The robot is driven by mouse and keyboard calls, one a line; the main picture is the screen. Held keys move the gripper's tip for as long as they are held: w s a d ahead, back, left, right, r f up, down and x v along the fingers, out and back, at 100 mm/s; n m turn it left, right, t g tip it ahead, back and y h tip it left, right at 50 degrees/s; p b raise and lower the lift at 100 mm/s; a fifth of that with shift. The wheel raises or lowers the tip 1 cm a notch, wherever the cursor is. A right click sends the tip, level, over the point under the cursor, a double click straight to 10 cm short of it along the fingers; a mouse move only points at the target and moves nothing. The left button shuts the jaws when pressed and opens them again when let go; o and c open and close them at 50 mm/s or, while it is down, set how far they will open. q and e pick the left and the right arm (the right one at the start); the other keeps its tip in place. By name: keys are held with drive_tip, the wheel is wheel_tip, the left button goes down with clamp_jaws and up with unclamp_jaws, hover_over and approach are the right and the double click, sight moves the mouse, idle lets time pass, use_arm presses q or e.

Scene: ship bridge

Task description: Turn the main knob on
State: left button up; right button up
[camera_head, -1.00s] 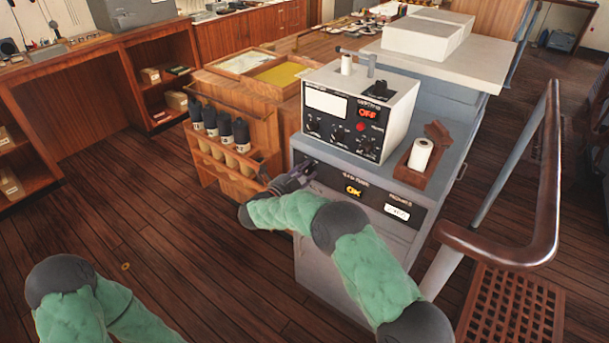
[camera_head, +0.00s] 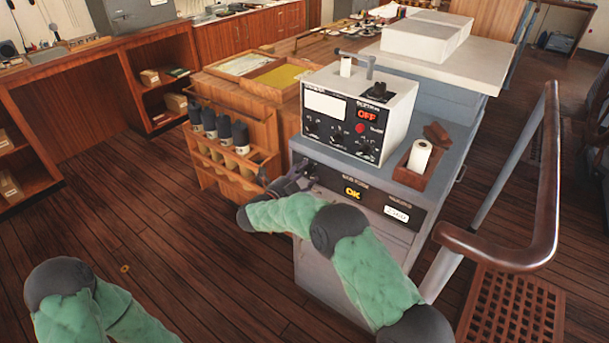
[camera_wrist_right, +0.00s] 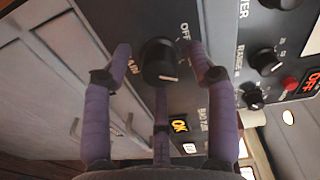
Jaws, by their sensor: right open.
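The main knob (camera_wrist_right: 160,62) is a round black knob on the dark front panel (camera_head: 335,186) of the grey cabinet. In the right wrist view, an OFF label and a partly readable label sit beside it. My right gripper (camera_wrist_right: 164,52) is open, with one finger on each side of the knob and gaps visible between. In the head view, my right gripper (camera_head: 291,182) is at the panel's left end and I cannot make out the knob there. The panel shows a lit OK sign (camera_head: 352,193). My left gripper is out of view; only my left arm shows at the lower left.
A white control box (camera_head: 400,105) with several knobs, a red button and a lit OFF sign stands on the cabinet. A wooden holder with a white roll (camera_head: 419,157) is beside it. A bottle rack (camera_head: 215,165) stands left; a handrail (camera_head: 535,240) runs right.

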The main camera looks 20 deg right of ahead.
drive_tip(key=v, duration=1.1)
drive_tip(key=shift+s+a, duration=0.2)
drive_tip(key=shift+a, duration=0.05)
wheel_tip(320, 180, down, 10)
drive_tip(key=w+d+n+t+y+p, duration=0.25)
drive_tip(key=n+y, duration=0.25)
drive_tip(key=n, duration=0.3)
drive_tip(key=s+f+n+g+y, duration=0.3)
drive_tip(key=s+f+n+y, duration=0.35)
drive_tip(key=f, duration=0.55)
drive_tip(key=s+a+f+n+g+y+p, duration=0.1)
drive_tip(key=s+f+n+g+y, duration=0.1)
drive_tip(key=s, duration=0.8)
drive_tip(key=s+a+f+n+g+y+p, duration=0.1)
drive_tip(key=s+f+n+g+y, duration=0.1)
drive_tip(key=s, duration=0.8)
drive_tip(key=s+a+f+n+g+y+p, duration=0.1)
drive_tip(key=s+n+g, duration=0.4)
drive_tip(key=s, duration=0.6)
wheel_tip(320, 180, down, 3)
drive_tip(key=shift+a+r+g+y, duration=0.15)
drive_tip(key=shift+a+g+y, duration=0.25)
drive_tip(key=shift+y, duration=0.35)
drive_tip(key=shift+s, duration=0.15)
